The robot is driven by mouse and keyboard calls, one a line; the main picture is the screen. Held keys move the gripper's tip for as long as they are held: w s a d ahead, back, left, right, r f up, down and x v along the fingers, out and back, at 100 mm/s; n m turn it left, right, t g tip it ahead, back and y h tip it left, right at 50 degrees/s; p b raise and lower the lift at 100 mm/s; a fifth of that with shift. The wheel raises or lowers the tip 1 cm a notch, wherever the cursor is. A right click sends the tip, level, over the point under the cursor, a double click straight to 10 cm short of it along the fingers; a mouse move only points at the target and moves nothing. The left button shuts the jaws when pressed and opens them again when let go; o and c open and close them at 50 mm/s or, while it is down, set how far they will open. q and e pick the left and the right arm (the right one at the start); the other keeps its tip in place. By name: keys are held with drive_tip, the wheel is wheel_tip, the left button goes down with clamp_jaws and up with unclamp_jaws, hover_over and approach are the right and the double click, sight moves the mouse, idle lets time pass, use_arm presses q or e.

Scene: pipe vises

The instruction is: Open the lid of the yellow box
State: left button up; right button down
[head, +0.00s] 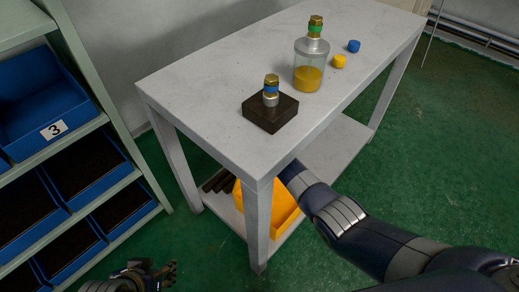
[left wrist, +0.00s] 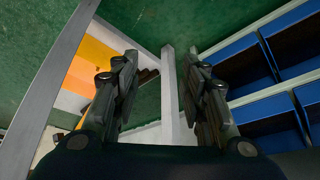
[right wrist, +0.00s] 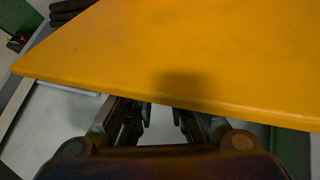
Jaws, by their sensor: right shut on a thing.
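The yellow box (head: 284,208) is on the lower shelf of the grey table, partly hidden by a table leg and my right arm. In the right wrist view its broad yellow lid (right wrist: 190,55) fills the upper part, tilted, with its edge across my right gripper (right wrist: 160,112). That gripper is shut on the lid's edge; its fingertips are partly hidden there, and the table and arm hide it in the head view. The box also shows in the left wrist view (left wrist: 88,68). My left gripper (left wrist: 160,68) is open and empty, low left of the table (head: 150,268).
The table top (head: 190,90) carries a dark block with a bolt (head: 270,112), a bottle (head: 309,70), a yellow cap (head: 339,61) and a blue cap (head: 353,46). Dark pipes (head: 217,182) lie beside the box. A rack with blue bins (head: 40,105) stands left.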

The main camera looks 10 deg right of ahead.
use_arm(q)
drive_tip(key=w+d+r+t+h+b, duration=0.2)
drive_tip(key=w+d+r+t, duration=0.2)
drive_tip(key=w+r+t, duration=0.3)
drive_tip(key=shift+w+r+t, duration=0.3)
drive_tip(key=shift+w+r, duration=0.4)
drive_tip(key=shift+w, duration=1.8)
drive_tip(key=shift+a, duration=0.1)
